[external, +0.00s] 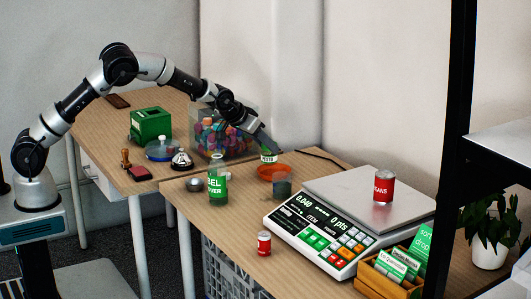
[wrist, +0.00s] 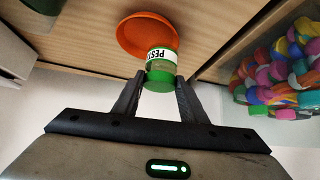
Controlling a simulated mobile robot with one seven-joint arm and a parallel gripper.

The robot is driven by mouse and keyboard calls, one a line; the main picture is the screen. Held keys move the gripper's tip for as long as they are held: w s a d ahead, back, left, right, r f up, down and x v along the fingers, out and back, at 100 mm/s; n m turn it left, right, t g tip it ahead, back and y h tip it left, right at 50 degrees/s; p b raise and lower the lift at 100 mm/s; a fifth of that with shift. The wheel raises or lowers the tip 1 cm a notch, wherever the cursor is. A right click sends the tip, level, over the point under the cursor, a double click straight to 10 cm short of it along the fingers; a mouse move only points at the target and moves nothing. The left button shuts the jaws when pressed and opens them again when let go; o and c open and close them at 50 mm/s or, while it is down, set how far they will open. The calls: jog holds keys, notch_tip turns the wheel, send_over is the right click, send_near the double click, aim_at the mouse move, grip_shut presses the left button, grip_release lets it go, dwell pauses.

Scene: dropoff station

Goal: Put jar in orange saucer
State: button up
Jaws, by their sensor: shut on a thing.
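The jar is a small one with a green lid and a white-and-green label reading "PEST". My gripper (wrist: 161,88) is shut on the jar (wrist: 162,62), with one finger on each side near its lid. In the external view my gripper (external: 268,146) reaches down from the left, and the jar (external: 268,155) shows just above the far edge of the orange saucer (external: 270,172). In the wrist view the saucer (wrist: 138,27) lies on the wooden table, partly hidden behind the jar. I cannot tell whether jar and saucer touch.
A dark glass (external: 282,188) stands close in front of the saucer. A clear bin of coloured caps (external: 222,135) stands behind. The scale (external: 330,225) is to the right.

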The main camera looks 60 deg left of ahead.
jog(key=shift+f+b, duration=0.3)
jog(key=shift+f, duration=0.3)
jog(key=o, duration=1.2)
jog(key=shift+r, duration=0.1)
jog(key=shift+r+p, duration=0.35)
jog(key=shift+r, duration=0.05)
jog(key=p+v, duration=0.2)
jog(key=v, duration=1)
jog(key=shift+p, duration=0.3)
